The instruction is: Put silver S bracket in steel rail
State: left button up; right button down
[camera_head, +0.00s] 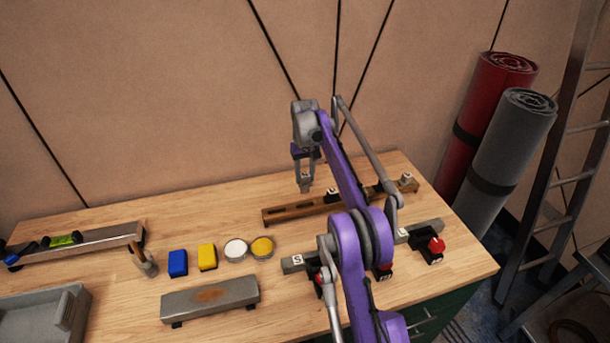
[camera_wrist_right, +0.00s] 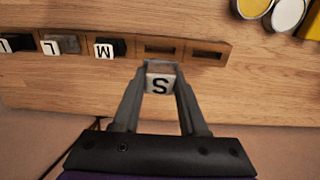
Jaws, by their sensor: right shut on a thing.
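My right gripper (camera_head: 306,186) is shut on a small silver block with a white S label, the silver S bracket (camera_wrist_right: 160,82). It holds the bracket close to the back edge of a brown slotted rail (camera_head: 285,213). In the right wrist view the brown rail (camera_wrist_right: 219,52) carries brackets labelled L and M (camera_wrist_right: 107,48), with two empty slots beside the M. A grey rail (camera_head: 425,227) lies further forward, partly hidden by my right arm, with an S-labelled piece (camera_head: 297,260) at its left end. Another long metal rail (camera_head: 100,238) lies at the left. My left gripper is out of view.
A rust-marked grey block (camera_head: 180,304) lies at the front. A blue block (camera_head: 178,263), a yellow block (camera_head: 207,257) and two round tins (camera_head: 236,250) stand mid-table. Black-and-red pieces (camera_head: 435,246) stand by the grey rail. A grey tray (camera_head: 30,303) is front left.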

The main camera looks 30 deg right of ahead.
jog(key=shift+s, duration=0.1)
jog(key=s+a+b, duration=0.2)
jog(key=s+a, duration=0.2)
jog(key=s, duration=0.7)
jog(key=s+a+b, duration=0.1)
jog(key=s+a, duration=0.3)
jog(key=s, duration=0.6)
pick_arm(q)
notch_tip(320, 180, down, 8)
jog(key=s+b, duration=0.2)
jog(key=b, duration=0.1)
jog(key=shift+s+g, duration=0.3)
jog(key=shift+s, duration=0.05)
pick_arm(e)
jog(key=f, duration=0.4)
jog(key=shift+s+a+f, duration=0.1)
jog(key=shift+s+a, duration=0.05)
jog(key=shift+s, duration=0.15)
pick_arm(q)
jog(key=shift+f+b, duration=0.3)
pick_arm(e)
jog(key=shift+f, duration=0.65)
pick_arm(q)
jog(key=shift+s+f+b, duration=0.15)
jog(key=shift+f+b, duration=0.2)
pick_arm(e)
jog(key=shift+f, duration=0.6)
